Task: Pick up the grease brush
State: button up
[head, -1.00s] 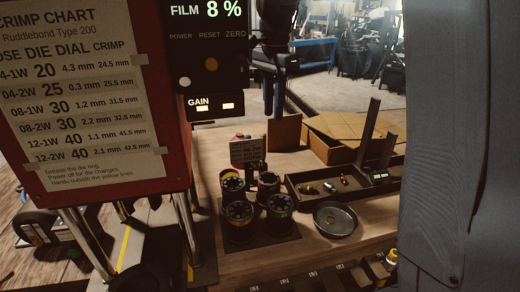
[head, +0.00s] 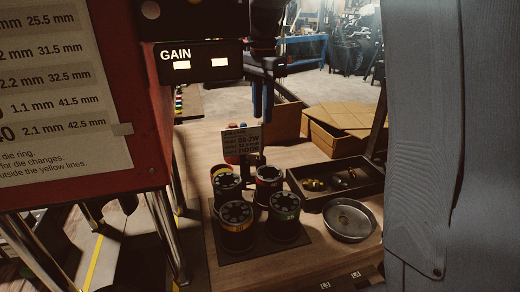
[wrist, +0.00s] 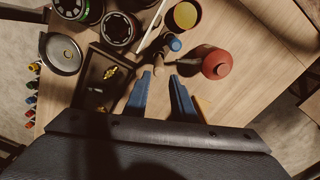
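In the wrist view a small blue-ended item with a tan part (wrist: 173,43) lies just beyond the fingertips, between the card's thin white edge (wrist: 150,28) and a red pot (wrist: 217,65). It may be the grease brush, but I cannot tell for sure. In the head view the card and the die sets hide that spot.
Several round die sets (head: 236,213) stand on a dark mat, with a metal dish (head: 349,220) to their right. A dark tray (head: 322,197) holds brass fittings. Cardboard boxes (head: 340,130) stand behind. The red crimper (head: 75,190) fills the left side.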

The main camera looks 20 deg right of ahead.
aim_at(261, 121)
jog(key=f+p, duration=0.1)
jog(key=f, duration=0.3)
jog(key=f+p, duration=0.1)
jog(key=f, duration=0.1)
jog(key=shift+s+a+p, duration=0.3)
jog(key=shift+s, duration=0.1)
jog(key=shift+w+f, duration=0.1)
jog(key=shift+f, duration=0.4)
grip_shut()
